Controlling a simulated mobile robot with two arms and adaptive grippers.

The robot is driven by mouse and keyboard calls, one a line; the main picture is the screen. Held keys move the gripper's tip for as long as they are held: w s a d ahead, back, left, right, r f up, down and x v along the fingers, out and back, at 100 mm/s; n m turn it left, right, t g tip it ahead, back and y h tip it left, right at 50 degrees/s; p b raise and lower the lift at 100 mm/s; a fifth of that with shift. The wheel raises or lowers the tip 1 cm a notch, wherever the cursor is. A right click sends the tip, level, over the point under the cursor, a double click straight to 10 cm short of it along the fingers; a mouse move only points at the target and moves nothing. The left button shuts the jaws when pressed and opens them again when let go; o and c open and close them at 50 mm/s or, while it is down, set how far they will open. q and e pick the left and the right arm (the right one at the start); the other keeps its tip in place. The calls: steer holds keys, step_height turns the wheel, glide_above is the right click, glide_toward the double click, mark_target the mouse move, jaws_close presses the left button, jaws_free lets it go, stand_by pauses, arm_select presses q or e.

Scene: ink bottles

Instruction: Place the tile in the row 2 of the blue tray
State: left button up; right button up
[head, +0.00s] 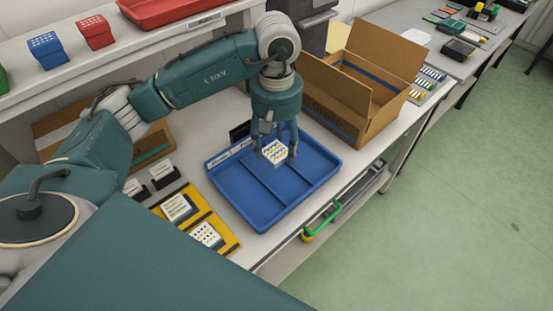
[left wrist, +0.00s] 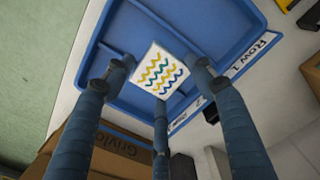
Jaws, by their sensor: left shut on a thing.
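My left gripper (head: 276,152) is shut on a white square tile (head: 274,151) with wavy coloured lines, held above the blue tray (head: 243,205). In the left wrist view the tile (left wrist: 160,70) shows face-on among the three fingers, with the tray (left wrist: 112,62) behind it. Dividers split the tray into compartments. One edge label reads "Row 1" (left wrist: 252,54); the other label (left wrist: 178,121), nearer the cardboard box, is partly hidden by a finger. In the head view the tile appears over the box-side half of the tray, apart from its floor. My right gripper is not in view.
An open cardboard box (head: 362,85) stands right behind the tray. Left of the tray, a yellow board (head: 222,238) carries two patterned tiles (head: 178,207). A shelf behind holds red and blue bins (head: 47,50). Green floor lies beyond the table's right edge.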

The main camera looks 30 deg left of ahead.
arm_select(q)
steer(key=shift+f, duration=1.2)
step_height(320, 180, down, 4)
steer(key=shift+r+p, duration=0.25)
steer(key=shift+p, duration=0.2)
steer(key=shift+f+b, duration=0.3)
steer(key=shift+b, duration=0.15)
steer(key=shift+f+b, duration=0.3)
steer(key=shift+b, duration=0.1)
steer(key=o, duration=1.6)
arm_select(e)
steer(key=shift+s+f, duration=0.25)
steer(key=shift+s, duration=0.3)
